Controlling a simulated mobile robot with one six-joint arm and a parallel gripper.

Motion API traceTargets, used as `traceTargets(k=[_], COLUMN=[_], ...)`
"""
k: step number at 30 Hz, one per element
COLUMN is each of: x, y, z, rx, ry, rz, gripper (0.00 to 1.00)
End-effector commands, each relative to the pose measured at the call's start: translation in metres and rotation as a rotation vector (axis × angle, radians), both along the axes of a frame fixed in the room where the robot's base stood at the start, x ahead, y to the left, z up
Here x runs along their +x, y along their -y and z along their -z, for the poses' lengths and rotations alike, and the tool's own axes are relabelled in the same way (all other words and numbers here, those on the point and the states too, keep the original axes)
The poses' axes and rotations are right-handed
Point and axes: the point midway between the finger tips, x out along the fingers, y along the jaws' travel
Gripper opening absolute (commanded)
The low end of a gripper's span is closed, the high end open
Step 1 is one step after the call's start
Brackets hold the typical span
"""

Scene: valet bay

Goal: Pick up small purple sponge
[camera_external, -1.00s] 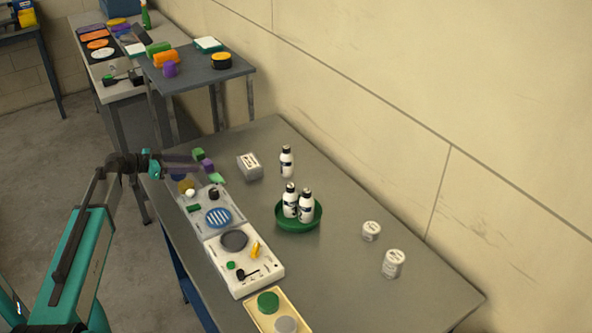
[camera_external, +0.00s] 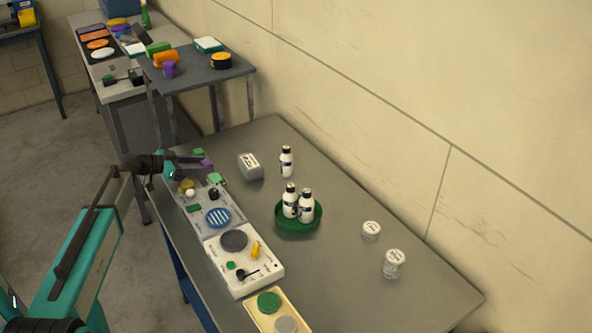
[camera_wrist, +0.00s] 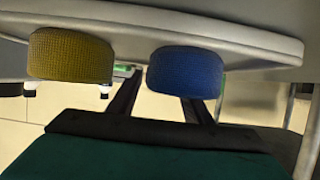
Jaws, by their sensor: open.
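A small purple block, which looks like the small purple sponge (camera_external: 208,164), is at the far left end of the workbench, beside a green block (camera_external: 198,153). My gripper (camera_external: 198,169) is open, and its fingers reach up to the purple block and partly cover it. I cannot tell whether they touch it. In the wrist view, which looks upside down, dark fingers reach past a yellow round pad (camera_wrist: 70,56) and a blue round pad (camera_wrist: 185,70) on a pale tray rim (camera_wrist: 230,42). The purple block cannot be made out there.
A grey tray with a blue striped disc (camera_external: 218,217) and a white tray (camera_external: 262,278) lie along the bench's left edge. A grey box (camera_external: 250,166), a bottle (camera_external: 286,161) and a green bowl (camera_external: 300,228) with bottles stand to the right.

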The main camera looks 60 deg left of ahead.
Motion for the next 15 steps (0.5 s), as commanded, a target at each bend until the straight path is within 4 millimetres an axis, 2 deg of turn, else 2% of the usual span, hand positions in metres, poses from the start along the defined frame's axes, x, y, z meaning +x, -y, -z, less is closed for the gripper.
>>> traceTargets(k=[3, 6, 15], x=[0.014, 0.019, 0.021], y=[-0.001, 0.0, 0.0], z=[0.004, 0.007, 0.009], rx=[0.0, 0.0, 0.0], ry=[0.0, 0.001, 0.001], rz=[0.001, 0.0, -0.001], gripper=[0.45, 0.45, 0.45])
